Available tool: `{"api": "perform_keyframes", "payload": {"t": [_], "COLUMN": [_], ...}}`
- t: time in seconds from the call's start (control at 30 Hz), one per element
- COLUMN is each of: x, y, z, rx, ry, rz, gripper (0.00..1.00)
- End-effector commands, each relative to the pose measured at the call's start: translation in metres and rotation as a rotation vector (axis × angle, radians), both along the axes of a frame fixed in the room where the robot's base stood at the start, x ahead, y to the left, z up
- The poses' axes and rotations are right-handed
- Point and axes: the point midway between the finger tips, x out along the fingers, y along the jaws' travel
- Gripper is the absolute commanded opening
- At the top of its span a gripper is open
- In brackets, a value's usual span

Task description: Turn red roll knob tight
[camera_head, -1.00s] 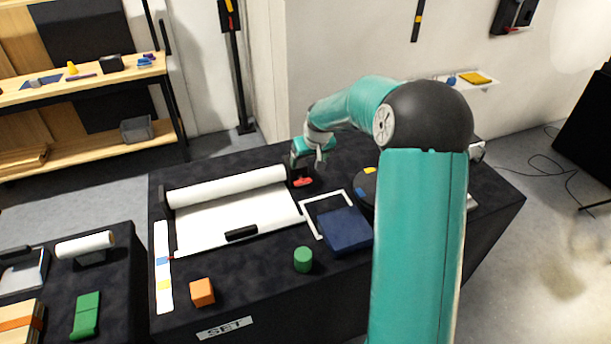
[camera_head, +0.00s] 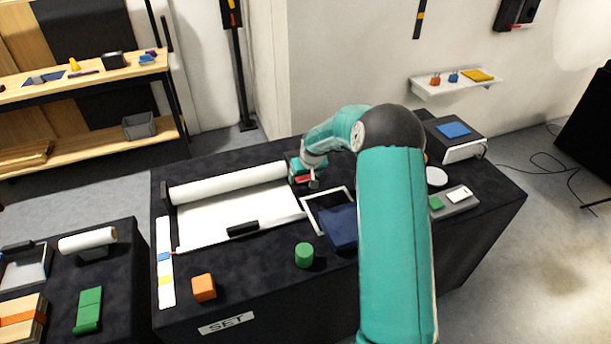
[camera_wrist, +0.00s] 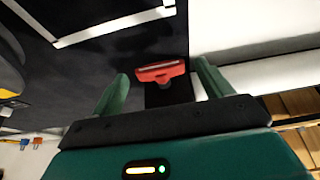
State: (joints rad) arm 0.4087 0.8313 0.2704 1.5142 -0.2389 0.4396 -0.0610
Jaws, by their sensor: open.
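The red roll knob (camera_wrist: 162,71) is a flat red bar with a pale line along it, in the upper middle of the wrist view. It sits on a dark mount at the end of the white paper roll (camera_head: 228,183). My gripper (camera_wrist: 160,82) is open, its two green fingers apart on either side of the knob in that view. I cannot tell whether either finger touches it. In the head view my gripper (camera_head: 307,178) is at the right end of the roll, and a bit of the red knob (camera_head: 303,179) shows beside it.
A white frame (camera_head: 318,212) and a navy block (camera_head: 338,228) lie just in front of my gripper. A green cylinder (camera_head: 304,255) and an orange cube (camera_head: 204,288) stand near the front edge. My arm crosses the table's right half.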

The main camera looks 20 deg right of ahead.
Motion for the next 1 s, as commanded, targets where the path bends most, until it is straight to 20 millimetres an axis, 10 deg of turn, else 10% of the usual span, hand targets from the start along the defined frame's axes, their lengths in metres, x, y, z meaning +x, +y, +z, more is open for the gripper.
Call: {"api": "perform_keyframes", "payload": {"t": [0.13,0.4,1.0], "x": [-0.0002,-0.0005,-0.0009], "y": [0.0003,0.0004,-0.0075], "z": [0.0001,0.0001,-0.0012], "rx": [0.000,0.000,0.187], "ry": [0.000,0.001,-0.001], "rz": [0.000,0.000,-0.006], "gripper": [0.78,0.33,0.34]}}
